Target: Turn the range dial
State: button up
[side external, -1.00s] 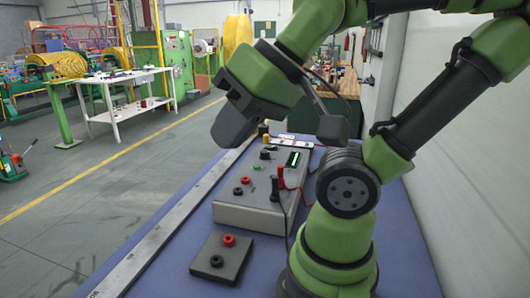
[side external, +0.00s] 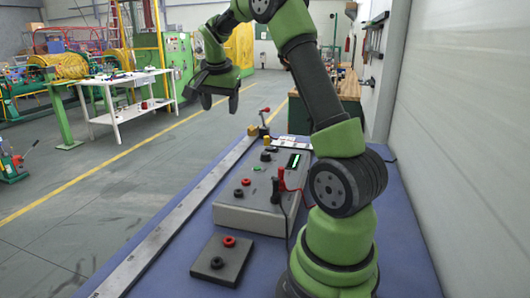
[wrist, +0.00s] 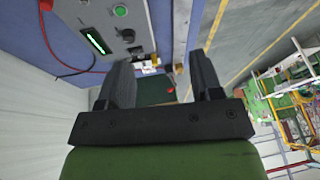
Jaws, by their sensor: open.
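The grey meter box (side external: 250,205) sits on the blue bench. A dark round knob, which looks like the range dial (side external: 265,156), stands on its top near the far end. A dark knob also shows in the wrist view (wrist: 128,35), near a lit green display (wrist: 96,42) and a green button (wrist: 120,11). My gripper (side external: 219,102) is open and empty, raised in the air beyond and left of the box, its fingers pointing down. In the wrist view its two fingers (wrist: 162,72) are apart with nothing between them. It touches nothing.
Red and black probes (side external: 282,180) with cables stand at the box's right side. A dark block with red and black terminals (side external: 217,262) lies in front. A metal rail (side external: 170,226) runs along the bench's left edge.

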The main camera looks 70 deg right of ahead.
aim_at(266, 153)
jog(key=s+d+f+m+g, duration=0.1)
jog(key=s+d+f, duration=0.1)
jog(key=d+f, duration=0.3)
jog(key=s+d+f+m+g, duration=0.1)
jog(key=s+d+f+m, duration=0.1)
jog(key=d+f, duration=0.4)
jog(key=s+d+f+m+g, duration=0.1)
jog(key=s+d+f+m, duration=0.1)
jog(key=d+f, duration=0.3)
jog(key=shift+a+x, duration=0.1)
jog(key=shift+x, duration=0.75)
jog(key=shift+a+x, duration=0.15)
jog(key=shift+x, duration=0.7)
jog(key=shift+m, duration=0.3)
jog(key=c, duration=0.9)
